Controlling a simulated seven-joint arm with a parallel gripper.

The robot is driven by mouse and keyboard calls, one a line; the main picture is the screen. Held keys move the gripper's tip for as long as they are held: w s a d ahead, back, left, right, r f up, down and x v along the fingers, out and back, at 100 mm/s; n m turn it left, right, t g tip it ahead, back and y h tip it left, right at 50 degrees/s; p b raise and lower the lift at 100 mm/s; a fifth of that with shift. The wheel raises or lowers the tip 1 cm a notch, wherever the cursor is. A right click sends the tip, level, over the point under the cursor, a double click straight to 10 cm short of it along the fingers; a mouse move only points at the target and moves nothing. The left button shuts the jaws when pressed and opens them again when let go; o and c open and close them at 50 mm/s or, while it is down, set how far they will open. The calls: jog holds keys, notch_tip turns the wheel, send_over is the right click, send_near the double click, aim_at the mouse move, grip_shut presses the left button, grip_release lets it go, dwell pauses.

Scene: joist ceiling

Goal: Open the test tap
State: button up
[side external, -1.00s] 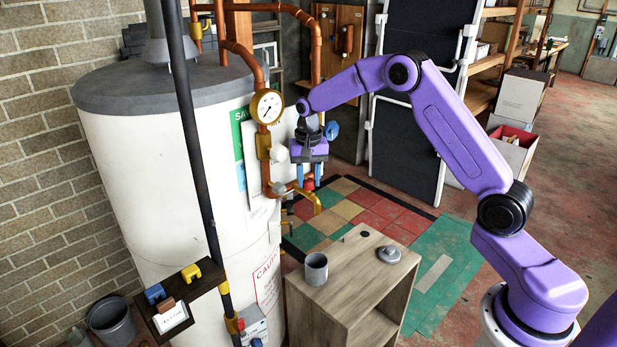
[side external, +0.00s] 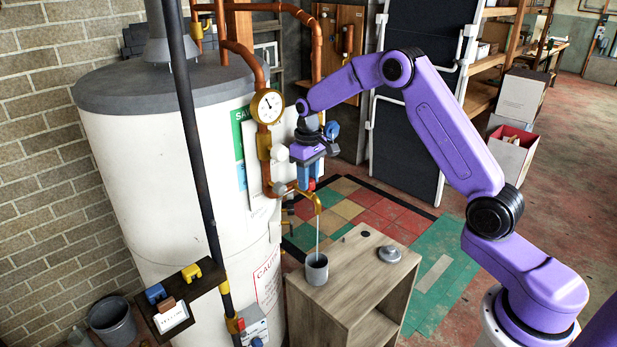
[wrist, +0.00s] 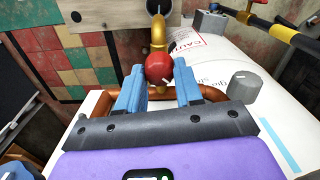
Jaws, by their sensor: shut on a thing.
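The test tap has a red knob (wrist: 159,68) and a brass spout (side external: 318,203) on the copper pipework in front of the white tank. My gripper (side external: 309,180) points down at the tap, rotated from before. In the wrist view its blue fingers (wrist: 158,80) are shut on the red knob, one on each side. A thin pale stream (side external: 317,235) runs from the spout down into a grey cup (side external: 316,270) on the wooden cabinet. The inside of the cup is hard to make out.
The white tank (side external: 150,170) stands left of the tap. A pressure gauge (side external: 267,106) and copper pipes are close to my gripper. A grey lidded object (side external: 390,253) sits on the wooden cabinet (side external: 345,262). The tiled floor (side external: 385,206) behind is clear.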

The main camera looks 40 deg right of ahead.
jog(key=shift+r+n, duration=0.1)
jog(key=shift+n, duration=0.9)
jog(key=o, duration=1)
jog(key=shift+o, duration=0.2)
notch_tip(320, 180, up, 17)
jog(key=shift+r, duration=0.15)
